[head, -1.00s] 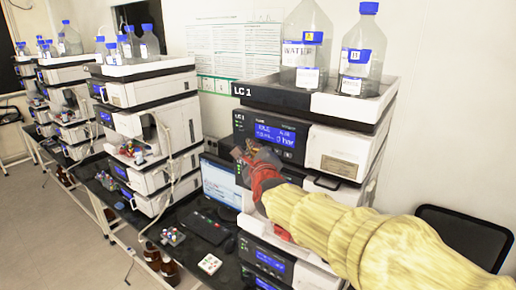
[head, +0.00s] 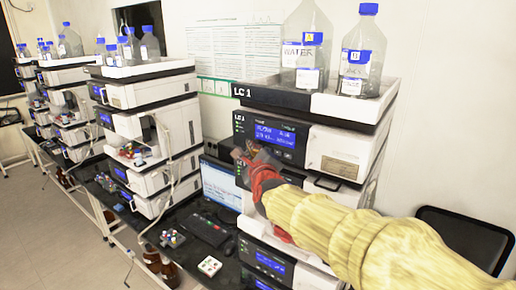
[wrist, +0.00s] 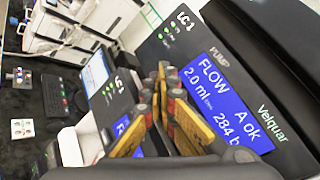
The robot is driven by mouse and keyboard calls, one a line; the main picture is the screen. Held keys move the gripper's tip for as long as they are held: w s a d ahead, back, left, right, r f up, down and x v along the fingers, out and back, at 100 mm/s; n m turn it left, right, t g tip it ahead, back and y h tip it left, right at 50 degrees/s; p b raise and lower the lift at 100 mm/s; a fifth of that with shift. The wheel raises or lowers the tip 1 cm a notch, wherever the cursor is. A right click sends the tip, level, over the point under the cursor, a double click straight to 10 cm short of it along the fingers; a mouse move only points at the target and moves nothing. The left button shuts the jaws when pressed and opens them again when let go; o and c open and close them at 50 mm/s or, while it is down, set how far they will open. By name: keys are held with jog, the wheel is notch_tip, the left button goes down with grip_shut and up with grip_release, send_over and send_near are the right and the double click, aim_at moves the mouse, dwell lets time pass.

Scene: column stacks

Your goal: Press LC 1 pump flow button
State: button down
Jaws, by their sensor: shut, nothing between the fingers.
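The LC 1 pump (head: 322,136) is the dark-fronted module beneath the top tray of the LC 1 stack; it also shows in the wrist view (wrist: 240,40). Its blue display (wrist: 223,95) reads FLOW, A ok, 2.0 ml and about 284 b. Green lights are lit beside the display. My gripper (head: 243,157) is shut and empty, with its tips at the lower left of the pump front. In the wrist view my gripper (wrist: 168,82) is just left of the display. I cannot make out the flow button, and whether the tips touch the panel is unclear.
Glass bottles (head: 360,55) with blue caps stand in the tray (head: 310,98) on top. More stacks (head: 155,130) stand to the left. A black chair (head: 465,238) is at right.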

jog(key=shift+s+a, duration=0.35)
jog(key=shift+s, duration=0.15)
jog(key=s+a+p, duration=0.1)
jog(key=s, duration=0.1)
jog(key=s+a+p, duration=0.1)
jog(key=s+a, duration=0.1)
dwell(0.5)
dwell(0.5)
